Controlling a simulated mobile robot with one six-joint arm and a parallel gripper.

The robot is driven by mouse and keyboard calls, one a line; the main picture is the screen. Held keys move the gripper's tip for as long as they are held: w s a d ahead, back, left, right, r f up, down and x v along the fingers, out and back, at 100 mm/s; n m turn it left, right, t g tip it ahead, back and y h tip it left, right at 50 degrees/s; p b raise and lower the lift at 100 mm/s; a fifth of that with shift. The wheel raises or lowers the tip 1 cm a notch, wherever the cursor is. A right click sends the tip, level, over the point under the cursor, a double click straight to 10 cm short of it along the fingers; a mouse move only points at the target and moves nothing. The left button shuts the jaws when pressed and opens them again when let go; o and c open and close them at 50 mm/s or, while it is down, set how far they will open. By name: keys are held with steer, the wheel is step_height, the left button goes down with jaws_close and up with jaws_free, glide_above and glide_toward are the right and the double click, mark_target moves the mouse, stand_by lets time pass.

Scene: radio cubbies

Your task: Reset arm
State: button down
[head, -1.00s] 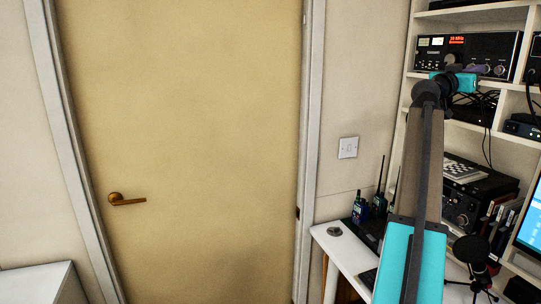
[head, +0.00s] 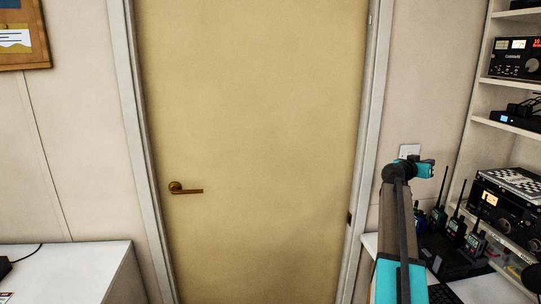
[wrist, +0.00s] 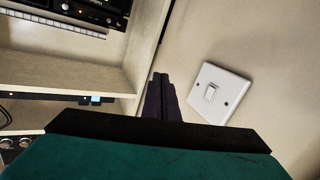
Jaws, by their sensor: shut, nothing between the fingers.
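My arm rises at the right of the head view, with its teal wrist end beside the shelves and in front of the wall by the door. The fingers are hard to make out there. In the wrist view my gripper (wrist: 160,90) is shut and empty, its dark fingers together, pointing toward the corner where shelf and wall meet. A white light switch (wrist: 216,92) is on the wall to the right of the fingers. In the head view the switch (head: 410,150) is partly hidden behind my wrist.
A closed tan door (head: 250,110) with a brass handle (head: 186,189) fills the middle. Shelves (head: 488,135) with radios (head: 517,62) stand at right. Handheld radios (head: 457,228) stand on a white desk (head: 370,243) below my arm. A white cabinet (head: 75,262) is at lower left.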

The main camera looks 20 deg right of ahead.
steer(key=w+a+f+n+y, duration=0.1)
steer(key=w+a+f+y, duration=0.15)
steer(key=a+f, duration=0.5)
steer(key=w+a+f+n+y, duration=0.1)
steer(key=w+a+f, duration=0.3)
steer(key=f, duration=0.7)
steer(key=w+a+f+n+y, duration=0.1)
steer(key=w+a+f, duration=0.1)
steer(key=a+f, duration=0.6)
steer(key=s+a+f+n+g+y, duration=0.1)
steer(key=s+a+f+n+y, duration=0.15)
steer(key=a+f, duration=0.9)
steer(key=s+a+f+n+y, duration=0.15)
steer(key=s+a+f, duration=0.25)
steer(key=a+f, duration=0.75)
steer(key=s+a+f+n+g+y, duration=0.1)
steer(key=s+a+f+g+y, duration=0.1)
steer(key=s+a+f, duration=0.7)
steer(key=s+a+f+n+g+y, duration=0.1)
steer(key=s+a+f+g+y, duration=0.1)
steer(key=s+a+f, duration=0.7)
steer(key=s+a+f+n+g+y, duration=0.2)
steer(key=s+a, duration=0.2)
steer(key=s, duration=0.8)
steer(key=s+a+f+n+g+y, duration=0.1)
steer(key=s+a, duration=0.4)
steer(key=s, duration=0.7)
steer(key=shift+s+f+n+g+y, duration=0.15)
steer(key=shift+f+n+g+y, duration=0.4)
steer(key=shift+g, duration=0.55)
